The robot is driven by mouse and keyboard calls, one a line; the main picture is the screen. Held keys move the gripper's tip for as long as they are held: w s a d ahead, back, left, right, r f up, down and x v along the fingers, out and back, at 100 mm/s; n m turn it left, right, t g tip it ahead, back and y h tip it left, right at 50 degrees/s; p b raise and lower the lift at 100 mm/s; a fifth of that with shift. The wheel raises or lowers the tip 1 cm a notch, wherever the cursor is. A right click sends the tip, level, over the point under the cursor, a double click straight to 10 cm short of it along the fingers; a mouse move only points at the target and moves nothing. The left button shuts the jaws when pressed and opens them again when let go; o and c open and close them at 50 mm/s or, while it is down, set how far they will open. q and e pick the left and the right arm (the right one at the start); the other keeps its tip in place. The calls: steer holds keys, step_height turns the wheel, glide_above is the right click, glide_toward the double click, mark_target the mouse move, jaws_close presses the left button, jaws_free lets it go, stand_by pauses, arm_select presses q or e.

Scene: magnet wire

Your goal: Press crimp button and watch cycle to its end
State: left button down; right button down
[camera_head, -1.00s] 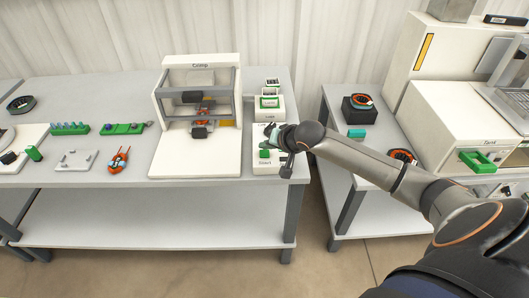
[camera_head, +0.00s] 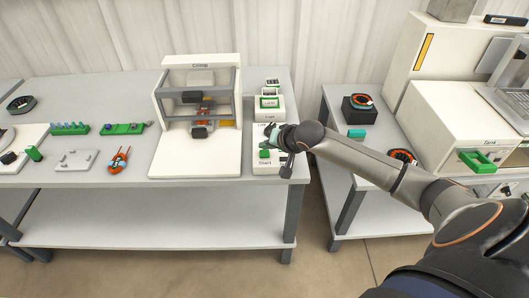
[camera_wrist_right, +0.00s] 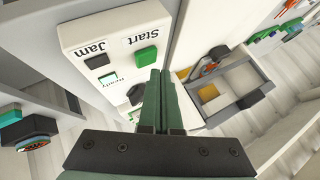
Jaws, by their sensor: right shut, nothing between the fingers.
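The crimp press (camera_head: 157,150), a white frame marked Crimp, stands on the table with dark and orange parts inside; it also shows in the right wrist view (camera_wrist_right: 235,82). Right of it is the white control box (camera_head: 262,168) with the green Start button (camera_head: 265,154). In the right wrist view the button (camera_wrist_right: 146,57) shows beside Start lettering, with a dark square near Jam and a pale green-edged one near the third label. My right gripper (camera_head: 272,131) is shut and empty; its fingertips (camera_wrist_right: 160,72) are close to the button. I cannot tell whether they touch. My left gripper is out of view.
Left of the press are green racks (camera_head: 123,128), a pale plate (camera_head: 77,160) and an orange-and-dark part (camera_head: 118,159). Another box (camera_head: 269,108) stands behind the control box. A gap separates this table from the right table, which holds a Tank unit (camera_head: 450,125).

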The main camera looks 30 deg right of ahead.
stand_by(0.3)
steer(key=shift+f, duration=0.35)
steer(key=shift+f, duration=0.1)
